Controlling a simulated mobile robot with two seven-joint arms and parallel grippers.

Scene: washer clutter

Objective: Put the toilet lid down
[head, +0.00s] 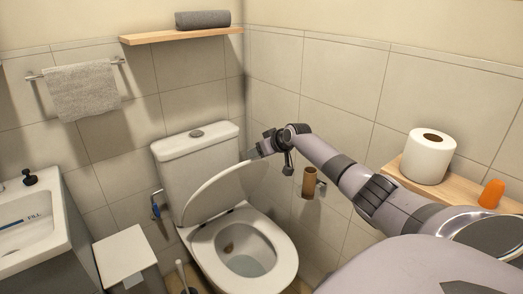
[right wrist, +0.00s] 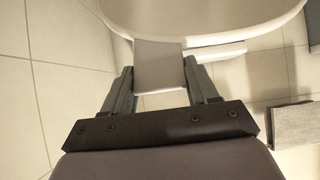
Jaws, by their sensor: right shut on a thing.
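The toilet (head: 258,238) stands against the back wall, with its bowl open and the seat ring (head: 285,262) lying flat. The toilet lid (head: 220,190) is tilted, raised off the bowl and leaning in front of the tank (head: 195,150). My right gripper (head: 252,153) is at the lid's upper right edge, shut on it. In the right wrist view, my right gripper's fingers (right wrist: 160,80) are spread around a flat grey piece, and a large pale rounded surface lies just beyond; the exact contact is hard to make out. My left gripper is not in view.
A toilet paper roll (head: 429,157) and an orange object (head: 491,194) stand on a wooden ledge at right. An empty cardboard roll (head: 310,182) hangs on the wall near my right arm. A white-topped bin (head: 120,257) and the sink (head: 28,222) are at left.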

